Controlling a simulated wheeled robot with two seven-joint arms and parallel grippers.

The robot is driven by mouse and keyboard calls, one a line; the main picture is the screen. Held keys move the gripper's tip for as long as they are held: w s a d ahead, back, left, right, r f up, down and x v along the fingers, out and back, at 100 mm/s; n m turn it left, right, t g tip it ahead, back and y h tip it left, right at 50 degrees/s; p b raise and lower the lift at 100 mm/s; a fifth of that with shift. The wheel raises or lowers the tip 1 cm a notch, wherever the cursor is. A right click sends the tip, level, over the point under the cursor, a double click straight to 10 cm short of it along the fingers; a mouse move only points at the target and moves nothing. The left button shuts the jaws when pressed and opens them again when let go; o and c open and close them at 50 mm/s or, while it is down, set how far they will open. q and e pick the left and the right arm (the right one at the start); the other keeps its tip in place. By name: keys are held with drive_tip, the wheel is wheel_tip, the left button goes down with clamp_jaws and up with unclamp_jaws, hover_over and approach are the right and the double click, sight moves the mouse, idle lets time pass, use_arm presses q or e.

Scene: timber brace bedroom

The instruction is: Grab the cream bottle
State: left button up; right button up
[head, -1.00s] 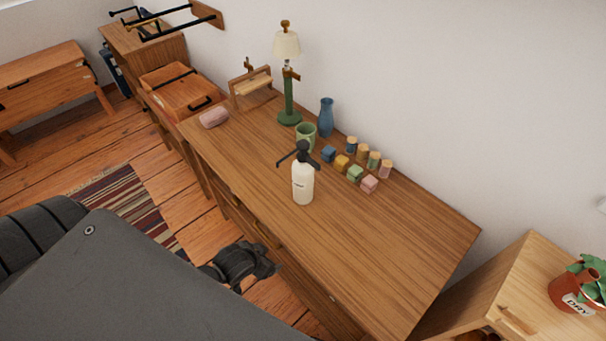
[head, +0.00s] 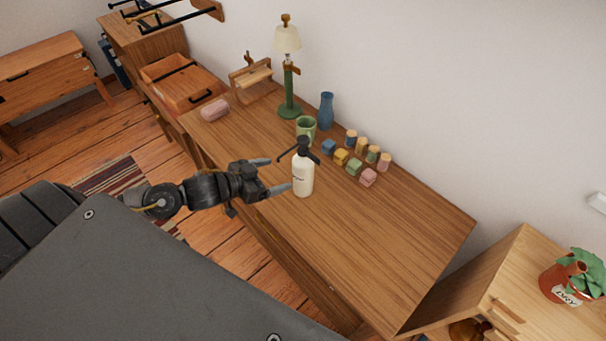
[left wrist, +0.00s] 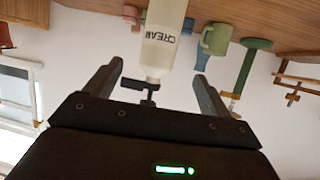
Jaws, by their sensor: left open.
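The cream bottle (head: 303,175) is white with a black pump top and stands upright on the wooden desk (head: 360,260). My left gripper (head: 276,175) is open just left of the bottle, over the desk's front edge, with its fingers pointing at it. Nothing is held. My right gripper does not show.
Behind the bottle are a green mug (head: 306,128), a blue vase (head: 326,111), a green lamp (head: 289,80) and several coloured blocks (head: 354,165). A pink object (head: 214,109) lies at the desk's left end. The desk's right part is clear.

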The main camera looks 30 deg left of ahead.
sight(294, 169)
use_arm(q)
drive_tip(key=shift+p+x, duration=0.45)
drive_tip(key=shift+x, duration=2.45)
drive_tip(key=shift+w+r, duration=0.1)
drive_tip(key=shift+r, duration=0.05)
drive_tip(key=p+x, duration=0.1)
drive_tip(key=x, duration=0.4)
drive_tip(key=shift+d+p, duration=0.1)
drive_tip(key=shift+p, duration=0.25)
drive_tip(key=shift+c, duration=0.3)
drive_tip(key=c, duration=1.2)
drive_tip(key=shift+r, duration=0.15)
